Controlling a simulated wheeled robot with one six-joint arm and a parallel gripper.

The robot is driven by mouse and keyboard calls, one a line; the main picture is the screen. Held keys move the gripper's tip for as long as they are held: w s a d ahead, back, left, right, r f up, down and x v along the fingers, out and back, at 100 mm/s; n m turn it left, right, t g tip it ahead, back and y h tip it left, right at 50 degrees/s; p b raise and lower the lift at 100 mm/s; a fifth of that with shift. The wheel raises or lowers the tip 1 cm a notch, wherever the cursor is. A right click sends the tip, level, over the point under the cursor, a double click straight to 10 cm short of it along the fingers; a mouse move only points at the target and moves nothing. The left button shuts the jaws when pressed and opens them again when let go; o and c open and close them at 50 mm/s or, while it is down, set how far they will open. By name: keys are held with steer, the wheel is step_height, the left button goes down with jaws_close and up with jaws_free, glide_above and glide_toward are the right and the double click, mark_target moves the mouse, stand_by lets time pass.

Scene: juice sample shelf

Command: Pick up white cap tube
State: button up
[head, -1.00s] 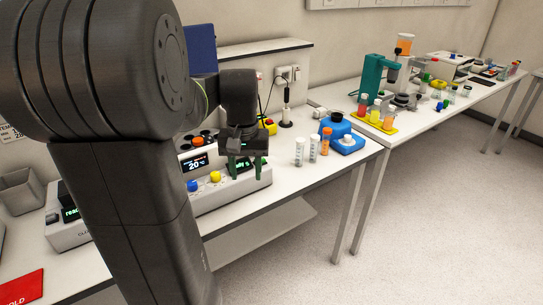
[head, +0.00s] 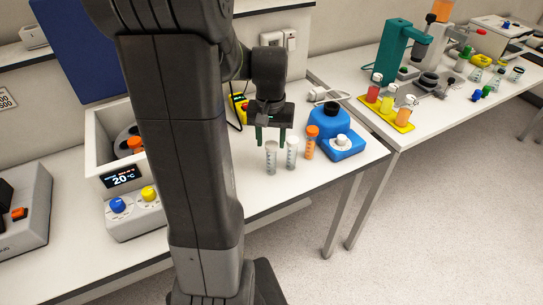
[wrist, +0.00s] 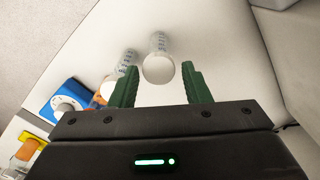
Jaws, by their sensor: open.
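Two clear tubes with white caps stand upright on the white bench in the head view, the left one (head: 271,158) and the right one (head: 291,154). A tube with an orange cap and orange contents (head: 310,145) stands to their right. My gripper (head: 270,138) is open and empty, its green fingers pointing down close to the left white cap tube. In the wrist view, one white cap (wrist: 158,70) shows between the fingertips of my gripper (wrist: 159,72). The other white cap tube (wrist: 127,61) is just left of it, partly behind the left finger.
A blue device with a white knob (head: 344,144) stands right of the tubes. A white heater with a display (head: 122,178) is at the left. A second bench holds a teal microscope (head: 392,45) and a yellow rack (head: 403,126). Bare bench lies in front of the tubes.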

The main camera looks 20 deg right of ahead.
mark_target(271, 153)
steer(key=shift+s+f, duration=0.1)
steer(key=shift+f, duration=0.45)
steer(key=shift+f+p, duration=0.45)
steer(key=shift+f, duration=1.8)
steer(key=c, duration=0.8)
steer(key=shift+o, duration=0.2)
steer(key=shift+r, duration=0.15)
